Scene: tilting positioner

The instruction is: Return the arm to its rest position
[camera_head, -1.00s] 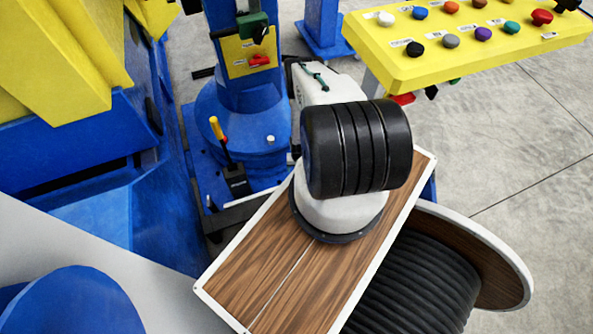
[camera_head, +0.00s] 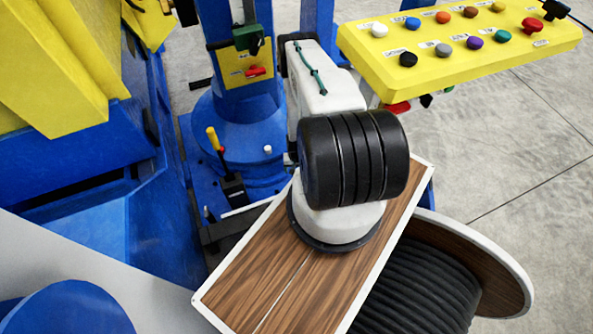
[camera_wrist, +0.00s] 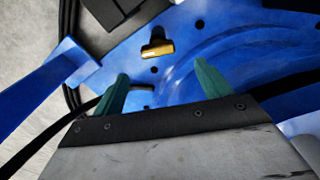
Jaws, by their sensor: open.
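My arm stands on the wood-topped base in the head view, with its white link reaching back toward the blue column (camera_head: 236,70).
A yellow panel (camera_head: 470,62) with several coloured knobs stands at the upper right. A yellow-handled lever (camera_head: 214,139) rises from the blue base left of the arm. Large blue and yellow machinery (camera_head: 75,165) fills the left. Grey floor (camera_head: 530,150) is clear at the right.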

